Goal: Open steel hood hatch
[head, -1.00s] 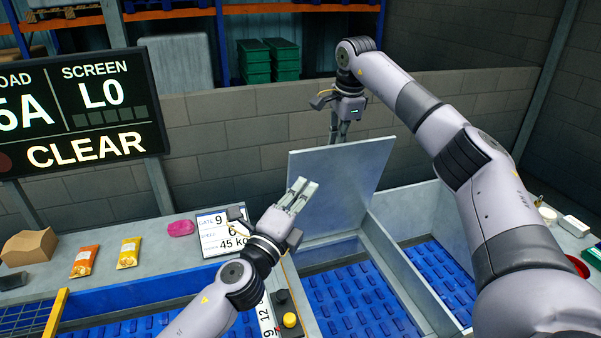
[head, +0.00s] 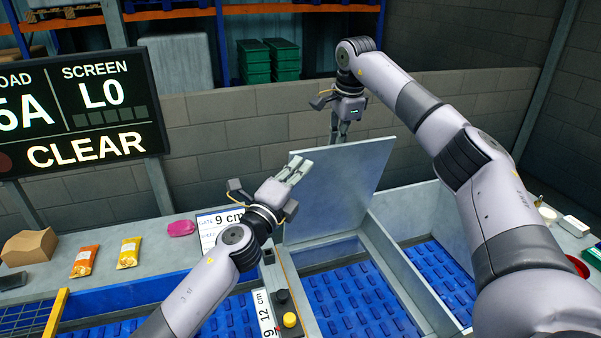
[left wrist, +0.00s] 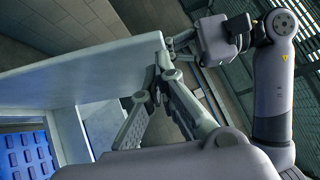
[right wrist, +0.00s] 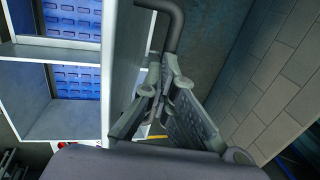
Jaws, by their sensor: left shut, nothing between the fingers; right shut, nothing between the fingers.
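The steel hood hatch (head: 345,185) stands raised and nearly upright over the blue conveyor; it also shows as a grey plate in the left wrist view (left wrist: 85,75). My left gripper (head: 301,165) is shut and empty, by the hatch's upper left corner in the head view. I cannot tell whether it touches the plate. My right gripper (head: 338,135) is shut and empty behind the hatch's top edge. In the right wrist view a dark bent bar (right wrist: 172,25), possibly the handle, is close past its fingertips (right wrist: 158,80).
Blue conveyor (head: 350,300) runs between steel side walls below the hatch. A control post with a yellow button (head: 290,320) stands left of it. Yellow packet (head: 129,252), orange packet (head: 85,261) and cardboard box (head: 30,246) lie on the left ledge. A block wall (head: 240,135) is behind.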

